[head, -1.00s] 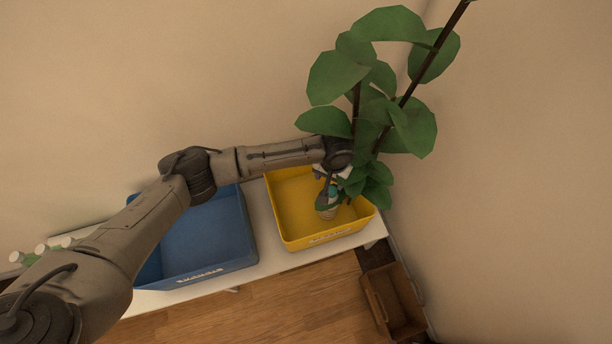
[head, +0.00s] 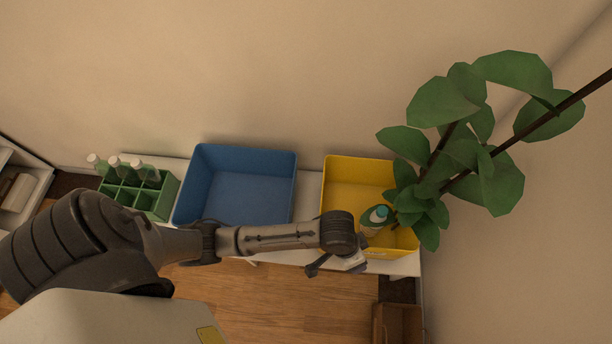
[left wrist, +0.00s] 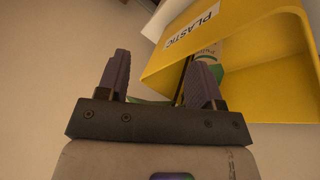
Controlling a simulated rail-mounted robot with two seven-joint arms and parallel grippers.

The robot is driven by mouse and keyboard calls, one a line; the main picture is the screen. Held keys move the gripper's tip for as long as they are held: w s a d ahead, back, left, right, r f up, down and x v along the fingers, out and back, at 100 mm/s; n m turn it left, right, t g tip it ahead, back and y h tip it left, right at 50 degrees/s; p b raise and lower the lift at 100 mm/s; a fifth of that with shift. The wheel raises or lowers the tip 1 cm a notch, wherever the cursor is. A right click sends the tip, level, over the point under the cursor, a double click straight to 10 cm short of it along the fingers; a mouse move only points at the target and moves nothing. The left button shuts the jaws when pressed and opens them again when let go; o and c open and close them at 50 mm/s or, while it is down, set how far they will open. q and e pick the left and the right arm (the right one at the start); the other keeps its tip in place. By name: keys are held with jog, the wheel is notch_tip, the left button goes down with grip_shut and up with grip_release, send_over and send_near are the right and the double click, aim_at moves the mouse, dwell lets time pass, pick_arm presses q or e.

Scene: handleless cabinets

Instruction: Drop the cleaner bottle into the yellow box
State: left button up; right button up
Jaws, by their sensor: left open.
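The cleaner bottle (head: 379,216), pale with a teal cap, is inside the yellow box (head: 347,172), near its front right part, partly behind plant leaves. In the left wrist view part of the bottle (left wrist: 211,53) shows inside the yellow box (left wrist: 255,95), whose white label reads PLASTIC. My left gripper (head: 350,264) is outside the box, by its front side, and apart from the bottle. In the left wrist view its two fingers (left wrist: 160,78) are spread, with nothing held between them. My right gripper is not in view.
A leafy plant (head: 470,150) overhangs the yellow box's right side. A blue box (head: 245,152) stands to its left on the white surface. Further left is a green crate (head: 150,200) with several bottles. A brown wooden box (head: 398,325) is below at right.

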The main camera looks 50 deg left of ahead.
pick_arm(q)
jog(key=s+a+r+n+t+y, duration=0.1)
jog(key=s+a+r+y, duration=0.1)
jog(key=s+a, duration=1.2)
jog(key=shift+a+r+t+y, duration=0.3)
jog(key=shift+a+y, duration=0.3)
jog(key=shift+y, duration=0.3)
jog(key=shift+f, duration=0.1)
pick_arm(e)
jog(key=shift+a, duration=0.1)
